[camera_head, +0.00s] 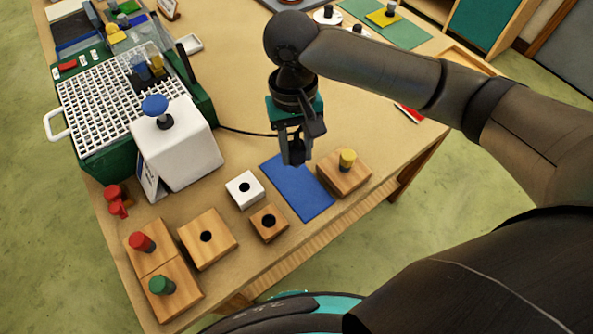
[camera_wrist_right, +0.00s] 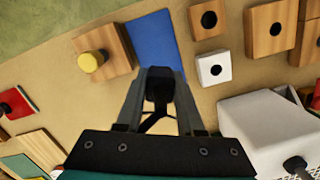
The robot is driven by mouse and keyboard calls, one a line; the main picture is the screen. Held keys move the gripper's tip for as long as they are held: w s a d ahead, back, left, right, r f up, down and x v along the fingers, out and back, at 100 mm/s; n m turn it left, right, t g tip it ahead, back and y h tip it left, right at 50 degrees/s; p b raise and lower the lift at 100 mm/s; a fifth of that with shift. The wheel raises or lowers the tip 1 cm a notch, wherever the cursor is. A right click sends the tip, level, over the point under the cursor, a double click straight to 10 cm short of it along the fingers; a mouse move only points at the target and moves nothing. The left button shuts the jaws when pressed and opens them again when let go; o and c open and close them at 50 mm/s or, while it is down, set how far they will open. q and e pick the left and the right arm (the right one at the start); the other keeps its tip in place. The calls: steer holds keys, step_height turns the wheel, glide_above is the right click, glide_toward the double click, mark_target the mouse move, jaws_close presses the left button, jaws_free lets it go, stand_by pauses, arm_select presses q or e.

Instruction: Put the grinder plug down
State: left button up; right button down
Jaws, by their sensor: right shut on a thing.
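My right gripper (camera_head: 295,155) is shut on the black grinder plug, which shows between the fingertips in the wrist view (camera_wrist_right: 158,84). The plug hangs above the table near the far edge of a blue mat (camera_head: 298,190); the mat is also in the wrist view (camera_wrist_right: 153,40). In the head view the fingers mostly hide the plug. Its black cord (camera_head: 243,132) runs left toward the green-sided machine with a white grid top (camera_head: 100,97). My left gripper is not in view.
Right of the mat is a wooden block with a yellow knob (camera_head: 347,158). Left of it are a white holed block (camera_head: 244,189) and wooden holed blocks (camera_head: 268,224). A white box with a blue knob (camera_head: 180,150) stands farther left. The blue mat is bare.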

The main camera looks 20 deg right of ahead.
mark_target(294, 140)
step_height(294, 140, down, 8)
steer(key=shift+r+b, duration=0.2)
steer(key=shift+b, duration=0.5)
steer(key=c, duration=0.5)
jaws_free()
steer(key=shift+r, duration=0.2)
steer(key=r, duration=0.4)
steer(key=w+r+p, duration=0.1)
steer(key=r, duration=0.2)
steer(key=r+p, duration=0.1)
steer(key=r, duration=0.3)
steer(key=shift+w+r, duration=0.25)
steer(key=shift+r, duration=0.1)
